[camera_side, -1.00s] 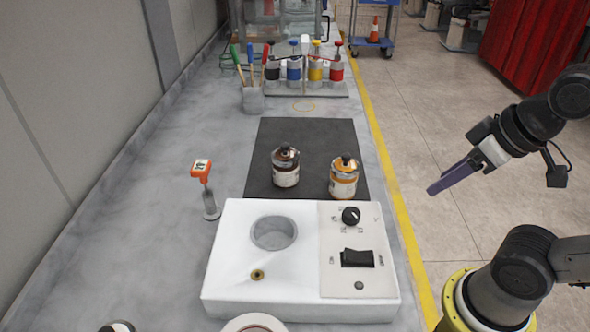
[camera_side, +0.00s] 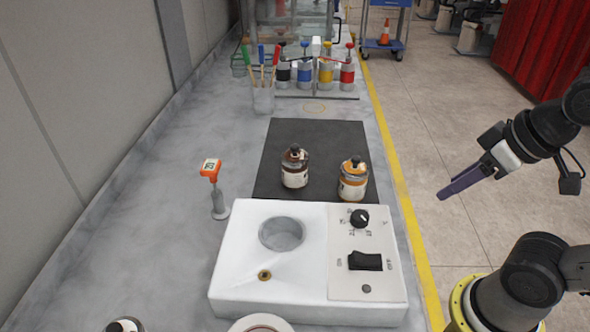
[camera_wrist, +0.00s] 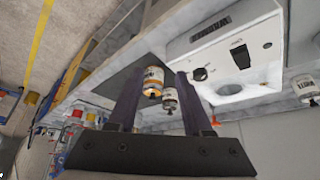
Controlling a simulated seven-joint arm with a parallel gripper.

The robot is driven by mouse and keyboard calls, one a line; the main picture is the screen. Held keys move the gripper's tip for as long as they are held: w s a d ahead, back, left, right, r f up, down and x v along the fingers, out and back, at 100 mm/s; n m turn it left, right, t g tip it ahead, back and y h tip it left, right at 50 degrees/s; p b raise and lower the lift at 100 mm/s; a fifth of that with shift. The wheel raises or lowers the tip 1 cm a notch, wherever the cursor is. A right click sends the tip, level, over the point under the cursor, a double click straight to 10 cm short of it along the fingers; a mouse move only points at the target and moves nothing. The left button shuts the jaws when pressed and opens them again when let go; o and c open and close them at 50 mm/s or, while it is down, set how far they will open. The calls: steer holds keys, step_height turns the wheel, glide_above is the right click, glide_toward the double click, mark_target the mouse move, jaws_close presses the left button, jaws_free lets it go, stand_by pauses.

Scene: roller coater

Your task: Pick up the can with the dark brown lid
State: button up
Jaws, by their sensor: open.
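Two cans stand upright on a black mat (camera_side: 318,137). The left can (camera_side: 295,168) has a white label and a dark brown lid; in the wrist view it is the darker-topped can (camera_wrist: 169,100). The right can (camera_side: 353,180) has an amber-orange lid and band; it also shows in the wrist view (camera_wrist: 153,82). My gripper (camera_side: 443,195) is open and empty, out to the right of the bench, well apart from both cans. In the wrist view both cans appear between the fingers (camera_wrist: 158,74), but at a distance.
A white coater unit (camera_side: 240,262) with a round well, knob and switch stands in front of the mat. An orange-headed tool (camera_side: 212,185) stands left. A brush cup (camera_side: 263,98) and a rack of coloured bottles (camera_side: 318,94) are behind. Another can (camera_side: 124,326) is cut off at bottom left.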

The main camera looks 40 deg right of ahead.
steer(key=o, duration=0.8)
